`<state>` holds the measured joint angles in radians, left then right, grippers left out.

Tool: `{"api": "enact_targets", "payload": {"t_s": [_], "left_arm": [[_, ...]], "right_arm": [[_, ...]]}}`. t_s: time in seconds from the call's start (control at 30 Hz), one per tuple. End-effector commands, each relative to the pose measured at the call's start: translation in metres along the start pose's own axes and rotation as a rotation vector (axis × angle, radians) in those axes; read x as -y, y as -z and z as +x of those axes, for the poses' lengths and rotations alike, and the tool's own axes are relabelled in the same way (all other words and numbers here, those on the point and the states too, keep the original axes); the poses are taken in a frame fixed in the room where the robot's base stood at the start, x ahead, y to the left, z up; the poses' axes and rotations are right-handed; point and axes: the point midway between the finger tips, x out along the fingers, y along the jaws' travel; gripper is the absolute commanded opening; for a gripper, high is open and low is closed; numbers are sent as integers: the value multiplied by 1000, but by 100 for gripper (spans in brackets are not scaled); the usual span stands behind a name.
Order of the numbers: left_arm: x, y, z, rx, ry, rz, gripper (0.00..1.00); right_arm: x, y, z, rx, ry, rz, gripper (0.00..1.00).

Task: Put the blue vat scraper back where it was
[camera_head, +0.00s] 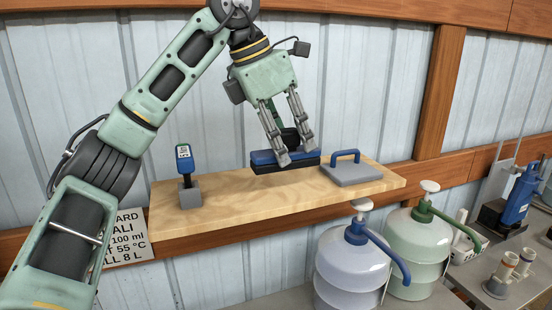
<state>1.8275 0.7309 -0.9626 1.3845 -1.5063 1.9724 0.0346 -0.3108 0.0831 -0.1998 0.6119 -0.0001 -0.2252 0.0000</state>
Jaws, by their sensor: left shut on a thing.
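The blue vat scraper (264,157), a wide blue bar with a black lower edge, is at my left gripper (283,155). The gripper points down and is shut on it; the fingers hide part of its middle. The scraper is over the wooden shelf (235,199), between a small grey stand and a grey plate. I cannot tell whether its lower edge touches the wood. My right gripper is not in view.
A blue handheld device (184,158) stands in a grey holder (190,196) on the shelf's left. A grey plate (352,175) with a blue handle lies on the right. Below stand two pump jugs (345,268). The shelf's front middle is clear.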

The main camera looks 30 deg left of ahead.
Motion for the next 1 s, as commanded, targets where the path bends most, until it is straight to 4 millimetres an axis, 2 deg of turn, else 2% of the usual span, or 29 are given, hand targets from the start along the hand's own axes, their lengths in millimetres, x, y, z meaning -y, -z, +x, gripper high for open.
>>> {"api": "enact_targets", "payload": {"t_s": [0.03, 0.1, 0.17, 0.27, 0.4, 0.53, 0.63, 0.83, 0.97, 1.0], "left_arm": [[-12, 4, 2, -4, 3, -6, 6], [-24, 9, 8, -3, 3, -4, 6], [-32, 12, 12, -1, 2, -3, 6], [-39, 16, 18, -1, 1, 0, 6], [-42, 22, 29, -3, 1, 1, 6], [-42, 29, 46, -3, 1, 1, 6], [-41, 32, 55, 0, 1, 1, 6], [-41, 33, 57, 2, 1, 1, 6], [-41, 34, 59, 1, 1, 1, 6], [-41, 34, 60, 0, 1, 1, 31]], "right_arm": [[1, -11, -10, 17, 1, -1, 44], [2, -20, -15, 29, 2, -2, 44], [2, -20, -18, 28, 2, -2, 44], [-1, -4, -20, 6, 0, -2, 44], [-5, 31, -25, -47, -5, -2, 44], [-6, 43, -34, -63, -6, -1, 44], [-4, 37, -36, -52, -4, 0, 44], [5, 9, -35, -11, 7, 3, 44], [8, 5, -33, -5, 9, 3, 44], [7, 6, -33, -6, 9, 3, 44]]}}
